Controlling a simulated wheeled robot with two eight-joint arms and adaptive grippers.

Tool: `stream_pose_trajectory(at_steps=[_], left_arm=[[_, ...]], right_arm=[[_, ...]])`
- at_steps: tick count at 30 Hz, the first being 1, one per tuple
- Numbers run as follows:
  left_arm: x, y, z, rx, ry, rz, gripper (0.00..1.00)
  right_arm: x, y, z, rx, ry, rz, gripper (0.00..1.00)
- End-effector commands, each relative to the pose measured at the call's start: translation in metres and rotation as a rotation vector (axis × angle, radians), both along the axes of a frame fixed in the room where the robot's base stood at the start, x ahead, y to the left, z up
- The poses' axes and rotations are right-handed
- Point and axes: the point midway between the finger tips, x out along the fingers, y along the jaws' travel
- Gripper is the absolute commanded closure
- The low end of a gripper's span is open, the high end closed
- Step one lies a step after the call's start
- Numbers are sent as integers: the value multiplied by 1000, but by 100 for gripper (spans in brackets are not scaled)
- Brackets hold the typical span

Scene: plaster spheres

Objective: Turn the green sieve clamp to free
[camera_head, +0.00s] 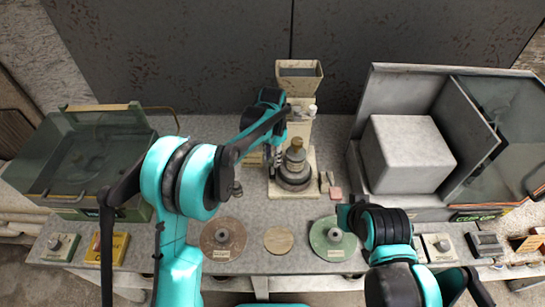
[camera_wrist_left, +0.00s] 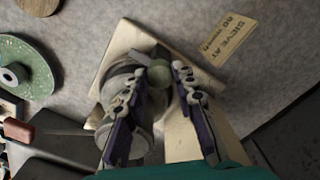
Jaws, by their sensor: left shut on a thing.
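The green sieve clamp (camera_wrist_left: 159,77) shows in the left wrist view as a small pale green knob with a grey lever beside it. My left gripper (camera_wrist_left: 160,70) is shut on it, with one finger on each side. In the head view my left gripper (camera_head: 276,152) is at the left side of the sieve stand, a grey stepped metal body (camera_head: 295,172) on a cream base (camera_head: 282,194). The clamp is hidden there behind my gripper. My right arm shows at the lower right, but I see no right gripper fingers.
A cream hopper (camera_head: 299,78) rises behind the stand. A grey cabinet with a pale block (camera_head: 408,153) stands right, a green lidded box (camera_head: 92,160) left. Brown (camera_head: 223,238) and green (camera_head: 332,238) discs lie in front. A label (camera_wrist_left: 228,36) lies by the stand.

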Motion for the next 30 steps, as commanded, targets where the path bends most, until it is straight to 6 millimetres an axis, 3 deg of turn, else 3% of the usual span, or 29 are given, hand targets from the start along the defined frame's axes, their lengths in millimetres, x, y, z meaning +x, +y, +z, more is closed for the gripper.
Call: stream_pose_trajectory(at_steps=[15, 16, 18, 30], left_arm=[[0, 0, 0, 0, 0, -19, 100], [0, 0, 0, 0, 0, -19, 68], [0, 0, 0, 0, 0, -18, 52], [0, 0, 8, 0, 0, -18, 52]], right_arm=[[0, 0, 0, 0, 0, 0, 100], [0, 0, 0, 0, 0, 0, 100], [0, 0, 0, 0, 0, 0, 100], [0, 0, 0, 0, 0, 0, 100]])
